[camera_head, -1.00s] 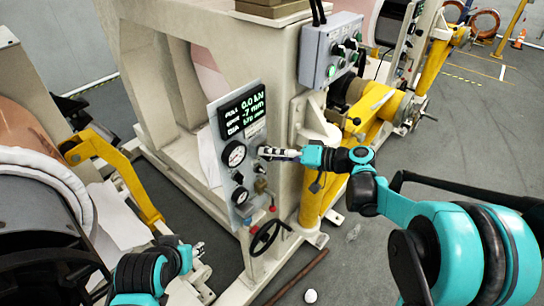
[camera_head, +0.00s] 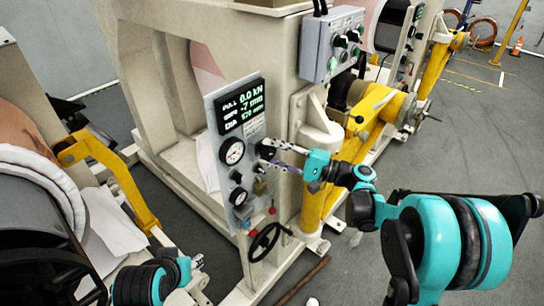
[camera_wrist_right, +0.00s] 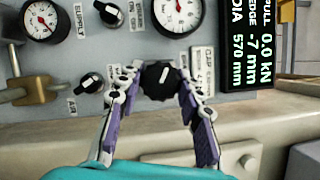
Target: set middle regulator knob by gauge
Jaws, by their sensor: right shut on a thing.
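A grey regulator panel (camera_head: 215,104) stands upright on the beige machine frame. In the right wrist view, a black knob (camera_wrist_right: 158,80) with a white pointer mark sits between the fingers of my right gripper (camera_wrist_right: 157,88), which is shut on it. In the head view my right gripper (camera_head: 272,152) reaches the panel from the right and hides that knob. A round white gauge (camera_head: 232,151) is beside it; it also shows in the wrist view (camera_wrist_right: 178,12), with its red needle partly visible. My left gripper (camera_head: 197,262) is low at the left; its opening is too small to tell.
The panel has other black knobs (camera_wrist_right: 90,82), a second gauge (camera_wrist_right: 40,20) and a brass fitting (camera_wrist_right: 36,90). Its display (camera_head: 241,107) reads 0.0 kN, -7 mm, 570 mm. A black handwheel (camera_head: 265,242) is below. Clear floor (camera_head: 460,140) lies at the right.

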